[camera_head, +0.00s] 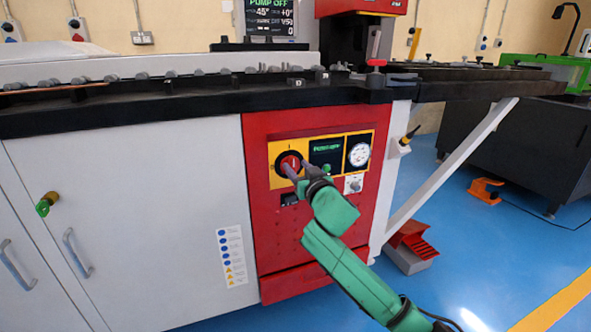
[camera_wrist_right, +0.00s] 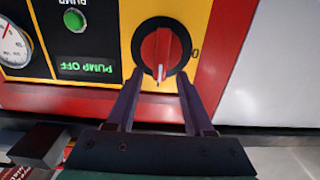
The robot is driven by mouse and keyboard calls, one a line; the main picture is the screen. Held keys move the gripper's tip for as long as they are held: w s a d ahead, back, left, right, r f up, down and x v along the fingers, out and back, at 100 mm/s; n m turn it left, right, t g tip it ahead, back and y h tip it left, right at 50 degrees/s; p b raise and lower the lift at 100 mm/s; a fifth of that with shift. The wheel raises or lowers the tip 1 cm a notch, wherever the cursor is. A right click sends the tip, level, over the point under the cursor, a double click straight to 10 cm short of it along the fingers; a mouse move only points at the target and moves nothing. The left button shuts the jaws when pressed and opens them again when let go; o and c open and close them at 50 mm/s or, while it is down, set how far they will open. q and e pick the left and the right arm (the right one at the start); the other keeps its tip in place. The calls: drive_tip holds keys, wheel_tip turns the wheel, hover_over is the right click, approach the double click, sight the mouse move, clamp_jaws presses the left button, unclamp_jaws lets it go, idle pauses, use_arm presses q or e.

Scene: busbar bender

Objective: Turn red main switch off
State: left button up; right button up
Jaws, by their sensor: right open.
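The red main switch (camera_head: 290,164) is a round red knob on a black ring, set in a yellow plate on the red panel of the bender. It shows large in the right wrist view (camera_wrist_right: 161,54), where its white mark points toward the gripper and a "0" stands beside the ring. My right gripper (camera_head: 293,172) is open in front of the knob. In the right wrist view its two fingers (camera_wrist_right: 159,91) reach toward the ring's near edge, one at each side. I cannot tell whether they touch it. My left gripper is not in view.
Beside the switch are a small display reading "PUMP OFF" (camera_head: 326,149), a green button (camera_head: 326,169) and a round gauge (camera_head: 359,154). The black table edge (camera_head: 150,112) juts out above the panel. A red foot pedal (camera_head: 412,243) stands on the floor at the right.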

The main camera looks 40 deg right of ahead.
drive_tip(key=shift+x, duration=0.95)
clamp_jaws()
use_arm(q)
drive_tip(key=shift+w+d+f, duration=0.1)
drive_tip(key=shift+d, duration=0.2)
